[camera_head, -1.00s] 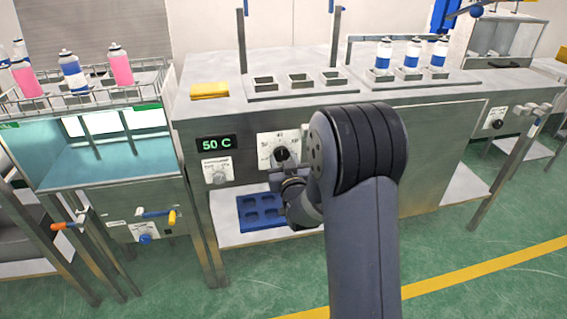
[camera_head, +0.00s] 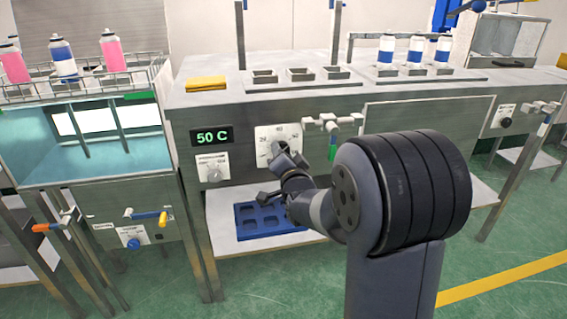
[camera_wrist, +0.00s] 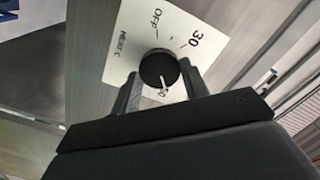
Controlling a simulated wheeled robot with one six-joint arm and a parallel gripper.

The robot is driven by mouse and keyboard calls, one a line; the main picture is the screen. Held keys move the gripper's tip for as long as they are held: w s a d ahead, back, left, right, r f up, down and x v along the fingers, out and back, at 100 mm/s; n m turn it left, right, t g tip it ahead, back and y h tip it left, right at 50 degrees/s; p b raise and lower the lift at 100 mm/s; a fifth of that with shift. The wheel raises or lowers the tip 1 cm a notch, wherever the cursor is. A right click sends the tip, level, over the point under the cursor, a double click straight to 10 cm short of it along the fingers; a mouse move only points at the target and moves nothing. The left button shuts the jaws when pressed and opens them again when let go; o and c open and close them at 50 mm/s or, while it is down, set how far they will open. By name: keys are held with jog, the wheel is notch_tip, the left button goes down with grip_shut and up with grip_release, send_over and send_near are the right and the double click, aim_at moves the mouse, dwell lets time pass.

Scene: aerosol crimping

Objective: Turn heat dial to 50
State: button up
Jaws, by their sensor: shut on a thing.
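The heat dial is a black round knob on a white scale plate (camera_head: 292,131) on the front of the steel bench. In the wrist view the knob (camera_wrist: 158,68) sits between the two fingers of my gripper (camera_wrist: 160,82), which is shut on it. The plate there shows OFF and 30, and the knob's white mark points down towards a partly covered number. The green display (camera_head: 212,136) left of the dial reads 50 C. In the head view my gripper (camera_head: 281,154) covers much of the knob.
A second white dial (camera_head: 213,167) is below the display. A valve with a green handle (camera_head: 332,150) is just right of the heat dial. A blue tray (camera_head: 262,229) lies on the shelf below. Blue-and-white cans (camera_head: 416,49) stand on the bench top.

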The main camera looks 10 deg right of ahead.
jog(key=shift+m+b, duration=0.55)
jog(key=shift+m, duration=0.55)
jog(key=o, duration=1)
jog(key=shift+c, duration=0.2)
jog(key=s+p, duration=0.2)
jog(key=s, duration=0.8)
jog(key=shift+s, duration=0.4)
